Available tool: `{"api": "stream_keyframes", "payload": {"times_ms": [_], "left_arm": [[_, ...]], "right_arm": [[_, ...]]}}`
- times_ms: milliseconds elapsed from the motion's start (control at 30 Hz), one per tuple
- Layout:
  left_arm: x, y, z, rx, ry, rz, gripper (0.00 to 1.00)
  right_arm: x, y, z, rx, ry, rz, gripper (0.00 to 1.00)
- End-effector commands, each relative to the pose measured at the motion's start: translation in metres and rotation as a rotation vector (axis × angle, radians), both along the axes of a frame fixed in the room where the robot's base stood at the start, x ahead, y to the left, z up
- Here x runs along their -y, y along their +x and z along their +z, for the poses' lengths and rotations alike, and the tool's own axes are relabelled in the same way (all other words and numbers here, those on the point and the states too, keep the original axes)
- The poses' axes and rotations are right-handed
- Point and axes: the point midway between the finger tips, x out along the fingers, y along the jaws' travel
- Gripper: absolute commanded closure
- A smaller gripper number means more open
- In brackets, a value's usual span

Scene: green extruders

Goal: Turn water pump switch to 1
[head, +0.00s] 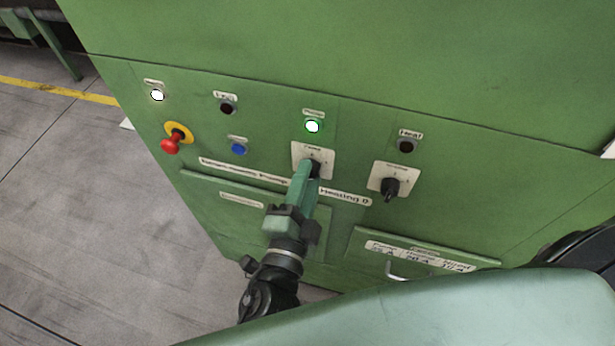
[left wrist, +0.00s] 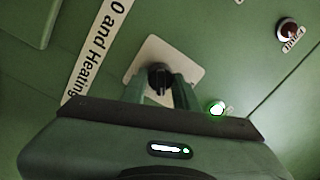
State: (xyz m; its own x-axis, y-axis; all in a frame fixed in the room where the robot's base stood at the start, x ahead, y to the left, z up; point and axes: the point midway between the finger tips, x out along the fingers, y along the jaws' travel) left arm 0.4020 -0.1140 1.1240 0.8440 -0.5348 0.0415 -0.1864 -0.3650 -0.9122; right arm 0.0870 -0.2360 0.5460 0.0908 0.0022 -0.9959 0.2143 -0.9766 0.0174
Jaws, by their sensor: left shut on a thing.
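The water pump switch is a black rotary knob (left wrist: 159,77) on a white square plate (head: 299,152), set in the green panel. My left gripper (head: 309,172) reaches up to it from below and covers much of the knob in the head view. In the left wrist view, the two green fingers (left wrist: 163,92) stand on either side of the knob and are shut on it. The knob's exact pointing direction is hard to read. A lamp (head: 313,126) above the switch glows white with a green ring. My right gripper is not in view.
A second black rotary switch (head: 390,187) sits to the right on its own plate. A red emergency button (head: 171,145), a blue button (head: 238,149) and a lit white lamp (head: 157,95) are on the left. A handle (head: 405,272) is below right. Grey floor is free at left.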

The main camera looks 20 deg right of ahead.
Motion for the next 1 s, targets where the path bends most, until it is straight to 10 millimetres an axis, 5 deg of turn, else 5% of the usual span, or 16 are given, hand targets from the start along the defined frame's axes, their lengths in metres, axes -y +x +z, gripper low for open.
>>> {"api": "stream_keyframes", "payload": {"times_ms": [767,800,867,1000], "left_arm": [[0.0,-0.0002,-0.0006,0.06,0.091,-0.001,1.0],[0.0,-0.0002,-0.0006,0.06,0.091,-0.001,0.65],[0.0,-0.0002,-0.0006,0.06,0.091,-0.001,0.49],[0.0,-0.0001,-0.0005,0.06,0.09,-0.001,0.49]], "right_arm": [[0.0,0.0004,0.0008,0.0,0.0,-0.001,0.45],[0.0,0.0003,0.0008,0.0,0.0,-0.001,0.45],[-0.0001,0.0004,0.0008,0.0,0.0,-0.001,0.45],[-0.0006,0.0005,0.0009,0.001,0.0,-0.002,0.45]]}}
